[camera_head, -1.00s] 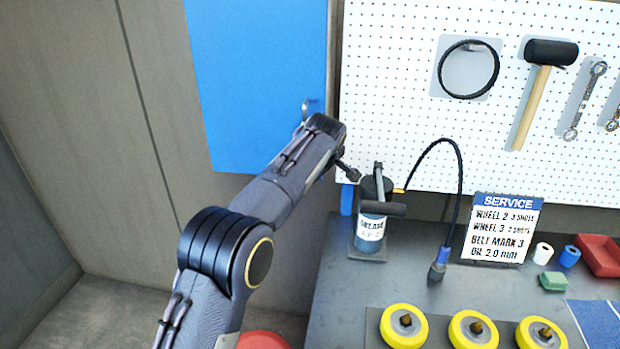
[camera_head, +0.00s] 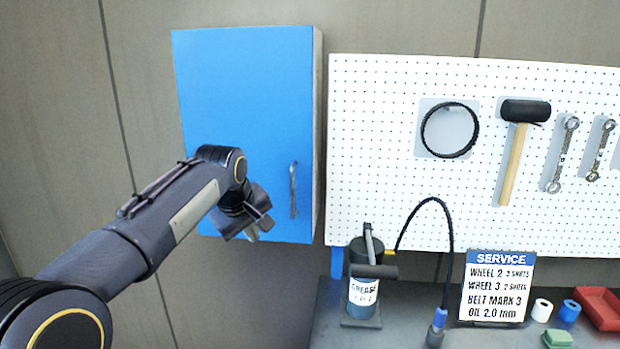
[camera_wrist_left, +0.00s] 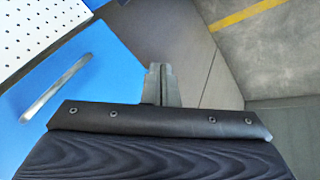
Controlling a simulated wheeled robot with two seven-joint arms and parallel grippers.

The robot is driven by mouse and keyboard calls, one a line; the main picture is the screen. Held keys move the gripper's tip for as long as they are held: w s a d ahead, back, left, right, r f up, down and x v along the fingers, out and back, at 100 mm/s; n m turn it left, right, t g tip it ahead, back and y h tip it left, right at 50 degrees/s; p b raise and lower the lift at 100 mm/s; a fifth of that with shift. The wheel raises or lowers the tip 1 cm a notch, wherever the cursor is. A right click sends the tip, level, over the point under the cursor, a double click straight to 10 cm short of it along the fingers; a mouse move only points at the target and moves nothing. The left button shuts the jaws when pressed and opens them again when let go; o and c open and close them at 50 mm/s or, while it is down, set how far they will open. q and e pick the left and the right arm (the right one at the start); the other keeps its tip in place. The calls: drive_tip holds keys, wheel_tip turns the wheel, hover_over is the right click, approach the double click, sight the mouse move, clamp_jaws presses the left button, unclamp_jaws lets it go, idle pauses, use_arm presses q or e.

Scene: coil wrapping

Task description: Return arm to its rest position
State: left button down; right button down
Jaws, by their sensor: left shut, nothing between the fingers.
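My left arm comes in from the left in the head view. Its gripper (camera_head: 256,229) hangs in front of the lower part of the blue wall cabinet (camera_head: 245,95), left of the cabinet's handle (camera_head: 293,190). In the left wrist view the gripper fingers (camera_wrist_left: 158,84) are together with nothing between them. The blue cabinet door (camera_wrist_left: 112,68) and its handle (camera_wrist_left: 55,88) show to the left of the fingers there, apart from them. My right gripper is not in view.
A pegboard (camera_head: 380,190) holds a belt (camera_head: 450,130), a mallet (camera_head: 520,140) and wrenches. On the bench (camera_head: 400,325) stand a grease pump (camera_head: 364,290), a service sign (camera_head: 497,287), small rolls and a red tray (camera_head: 600,308). Open floor (camera_wrist_left: 275,65) shows in the left wrist view.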

use_arm(q)
drive_tip(key=s+a+f+m+h, duration=0.1)
drive_tip(key=s+a+f, duration=0.1)
drive_tip(key=s+a, duration=0.5)
drive_tip(key=s+a+f+m+h, duration=0.15)
drive_tip(key=s+a, duration=0.25)
drive_tip(key=s, duration=0.8)
drive_tip(key=s+d+f+m, duration=0.1)
drive_tip(key=s+f+m, duration=0.1)
drive_tip(key=s+f, duration=0.4)
drive_tip(key=s+d+f+m+b, duration=0.1)
drive_tip(key=s+f, duration=0.5)
drive_tip(key=s, duration=0.6)
drive_tip(key=shift+s+d+f+m, duration=0.2)
drive_tip(key=shift+s+f+m, duration=0.05)
drive_tip(key=shift+s+m, duration=0.2)
